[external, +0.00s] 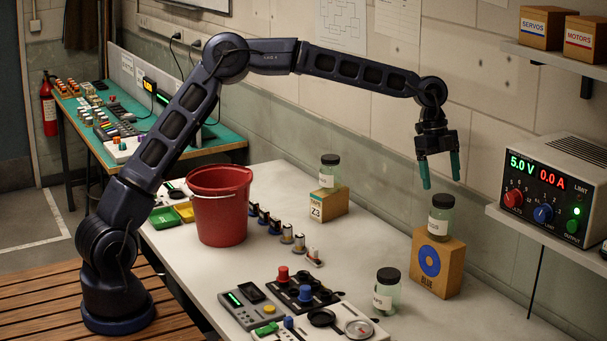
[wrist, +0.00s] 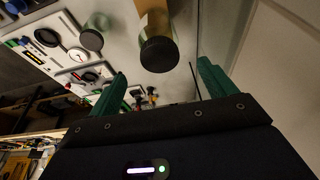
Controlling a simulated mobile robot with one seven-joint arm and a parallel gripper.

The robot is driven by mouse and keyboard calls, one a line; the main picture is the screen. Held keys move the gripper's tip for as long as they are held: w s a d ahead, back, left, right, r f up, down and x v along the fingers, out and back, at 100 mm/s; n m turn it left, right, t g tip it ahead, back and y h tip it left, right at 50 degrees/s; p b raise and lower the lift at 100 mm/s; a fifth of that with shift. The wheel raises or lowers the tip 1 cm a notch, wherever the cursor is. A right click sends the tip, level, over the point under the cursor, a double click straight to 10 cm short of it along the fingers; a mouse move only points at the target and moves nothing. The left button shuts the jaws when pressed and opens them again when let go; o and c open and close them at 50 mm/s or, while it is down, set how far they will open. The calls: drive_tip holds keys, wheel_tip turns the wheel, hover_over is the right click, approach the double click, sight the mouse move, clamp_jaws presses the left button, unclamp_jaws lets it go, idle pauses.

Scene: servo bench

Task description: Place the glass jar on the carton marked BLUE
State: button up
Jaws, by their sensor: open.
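A glass jar (external: 440,217) with a dark lid and white label stands upright on the carton marked BLUE (external: 449,278), a tan box with a blue ring. My gripper (external: 441,182) is open and empty just above this jar, fingers pointing down, apart from it. In the wrist view the jar's dark lid (wrist: 159,55) lies just beyond the fingertips of my gripper (wrist: 162,70), with the carton (wrist: 153,16) behind it. A second jar (external: 386,292) stands on the bench in front, and a third jar (external: 329,171) stands on the carton marked Z3 (external: 327,206).
A red bucket (external: 220,208) stands at the bench's left. A power supply (external: 548,190) on a shelf is close on the right, near the wall.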

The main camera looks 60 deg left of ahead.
drive_tip(key=v, duration=0.3)
drive_tip(key=shift+r, duration=0.1)
drive_tip(key=s+a+r+n+t+y, duration=0.1)
drive_tip(key=s+a+r+n, duration=0.2)
drive_tip(key=s+a, duration=0.5)
drive_tip(key=s+a+r+n+t+y, duration=0.1)
drive_tip(key=s+a+r+n+y, duration=0.15)
drive_tip(key=s, duration=0.85)
drive_tip(key=s+a+r+n+t+y, duration=0.1)
drive_tip(key=s+a+r+n, duration=0.25)
drive_tip(key=s+a, duration=0.45)
drive_tip(key=s+a+f+n, duration=0.2)
drive_tip(key=s+a+n, duration=0.1)
drive_tip(key=s, duration=0.6)
drive_tip(key=s+a+f+n+t, duration=0.1)
drive_tip(key=s+a+f+n, duration=0.2)
drive_tip(key=s, duration=0.6)
drive_tip(key=s+a+f+n+h, duration=0.1)
drive_tip(key=s+a+f+n, duration=0.1)
drive_tip(key=s+a, duration=0.3)
drive_tip(key=s+n, duration=0.1)
drive_tip(key=s, duration=0.3)
drive_tip(key=shift+f+t, duration=0.3)
drive_tip(key=shift+f, duration=0.05)
